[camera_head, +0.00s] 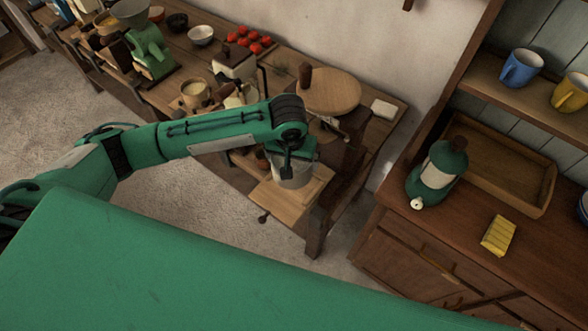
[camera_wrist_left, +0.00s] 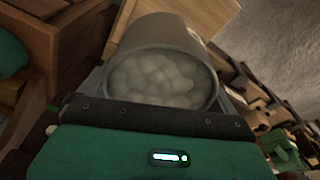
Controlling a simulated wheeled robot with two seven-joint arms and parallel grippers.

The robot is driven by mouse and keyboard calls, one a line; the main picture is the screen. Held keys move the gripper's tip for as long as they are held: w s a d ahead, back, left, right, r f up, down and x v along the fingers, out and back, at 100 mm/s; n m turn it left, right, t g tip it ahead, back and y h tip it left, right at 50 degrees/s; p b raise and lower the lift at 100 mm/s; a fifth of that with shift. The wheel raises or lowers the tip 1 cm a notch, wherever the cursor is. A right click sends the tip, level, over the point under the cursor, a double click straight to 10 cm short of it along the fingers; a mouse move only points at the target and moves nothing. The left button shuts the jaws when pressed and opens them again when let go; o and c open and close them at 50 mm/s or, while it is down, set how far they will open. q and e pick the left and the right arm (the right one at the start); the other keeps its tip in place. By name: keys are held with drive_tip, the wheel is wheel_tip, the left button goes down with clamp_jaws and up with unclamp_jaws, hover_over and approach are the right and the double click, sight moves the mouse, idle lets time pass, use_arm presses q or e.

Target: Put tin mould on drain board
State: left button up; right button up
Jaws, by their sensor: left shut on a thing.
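The tin mould (camera_head: 292,175) is a grey, round metal vessel. In the left wrist view the tin mould (camera_wrist_left: 165,65) shows its open mouth, with pale rounded lumps inside. My left gripper (camera_head: 291,158) is shut on it, at the end of the green arm coming from the left. A light wooden board (camera_head: 275,203), which may be the drain board, lies below and around the tin in the head view. I cannot tell whether the tin touches it. The fingertips are largely hidden. My right gripper is not in view.
The wooden worktable behind holds a round wooden board (camera_head: 329,91), red tomatoes (camera_head: 251,41), a white bowl (camera_head: 200,34) and a green grinder (camera_head: 150,50). At right, a dresser holds a green bottle (camera_head: 439,170), an empty-looking tray (camera_head: 490,160) and a yellow block (camera_head: 498,236).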

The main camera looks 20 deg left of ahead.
use_arm(q)
wheel_tip(320, 180, down, 3)
drive_tip(key=shift+s+r+p, duration=0.1)
drive_tip(key=shift+r+p, duration=0.05)
drive_tip(key=shift+p, duration=0.15)
wheel_tip(320, 180, down, 4)
drive_tip(key=shift+r+p, duration=0.25)
drive_tip(key=shift+p, duration=0.25)
drive_tip(key=shift+f, duration=0.2)
drive_tip(key=o, duration=1.1)
drive_tip(key=shift+r, duration=0.55)
drive_tip(key=r+b, duration=0.1)
drive_tip(key=r, duration=0.2)
drive_tip(key=s+r, duration=0.1)
drive_tip(key=r, duration=0.3)
drive_tip(key=r+b, duration=0.1)
drive_tip(key=r, duration=0.2)
drive_tip(key=shift+s+d+r+b, duration=0.1)
drive_tip(key=shift+s+r+b, duration=0.05)
drive_tip(key=shift+s+b, duration=0.2)
drive_tip(key=shift+r, duration=0.4)
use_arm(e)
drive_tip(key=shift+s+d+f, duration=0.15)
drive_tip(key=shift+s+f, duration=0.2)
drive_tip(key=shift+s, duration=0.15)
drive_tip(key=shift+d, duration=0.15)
